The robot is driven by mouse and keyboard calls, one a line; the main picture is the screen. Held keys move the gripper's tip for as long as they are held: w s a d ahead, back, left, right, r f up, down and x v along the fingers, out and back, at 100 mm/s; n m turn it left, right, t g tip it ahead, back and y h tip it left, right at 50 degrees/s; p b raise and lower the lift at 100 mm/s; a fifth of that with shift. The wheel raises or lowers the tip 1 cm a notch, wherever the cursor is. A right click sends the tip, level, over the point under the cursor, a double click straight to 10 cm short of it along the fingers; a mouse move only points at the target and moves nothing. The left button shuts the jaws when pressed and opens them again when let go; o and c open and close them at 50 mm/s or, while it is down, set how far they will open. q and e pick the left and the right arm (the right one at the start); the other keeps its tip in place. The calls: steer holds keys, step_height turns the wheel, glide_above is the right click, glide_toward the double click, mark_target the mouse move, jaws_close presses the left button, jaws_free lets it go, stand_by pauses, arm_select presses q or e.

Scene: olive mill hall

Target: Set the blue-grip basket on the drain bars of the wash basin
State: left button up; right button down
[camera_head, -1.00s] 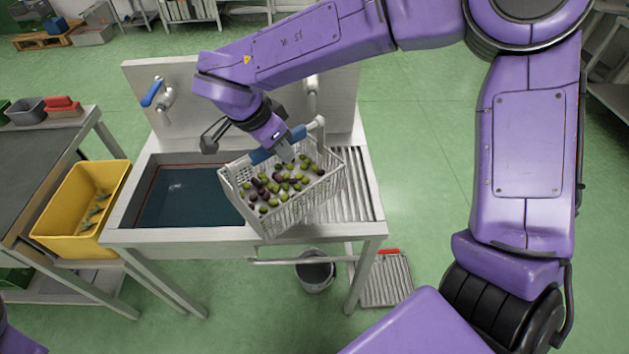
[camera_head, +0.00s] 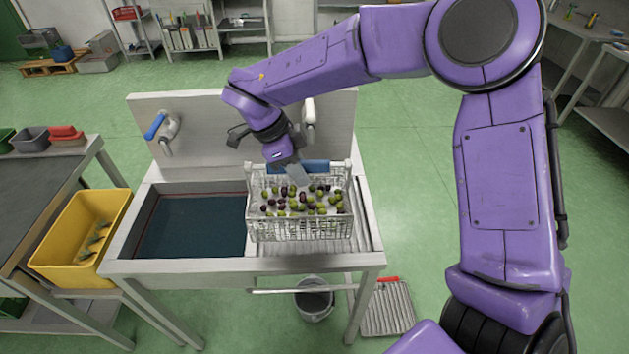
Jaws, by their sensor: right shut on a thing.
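The white wire basket (camera_head: 300,230) has a blue grip (camera_head: 312,166) and is full of green and dark olives. My right gripper (camera_head: 291,170) is shut on the blue grip from above. The basket is level and over the drain bars (camera_head: 362,215) at the right side of the wash basin (camera_head: 170,265). I cannot tell whether its bottom touches the bars. It hides most of the bars. The basin's water-filled bowl (camera_head: 190,225) lies to the left of the basket. My left gripper is not in view.
Blue-handled taps (camera_head: 157,127) stand at the basin's back wall. A grey bucket (camera_head: 315,300) and a ridged dustpan (camera_head: 388,308) are on the floor below. Floor to the right is open.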

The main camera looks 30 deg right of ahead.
steer(key=p, duration=0.1)
glide_above(319, 191)
steer(key=a, duration=0.1)
steer(key=f, duration=0.6)
steer(key=shift+w+a, duration=0.15)
steer(key=shift+w, duration=0.15)
steer(key=shift+d+f+p, duration=0.25)
steer(key=shift+f+p, duration=0.6)
steer(key=shift+f, duration=0.75)
steer(key=shift+w+f, duration=0.1)
steer(key=shift+f, duration=0.1)
steer(key=c, duration=1)
jaws_free()
steer(key=shift+f, duration=0.15)
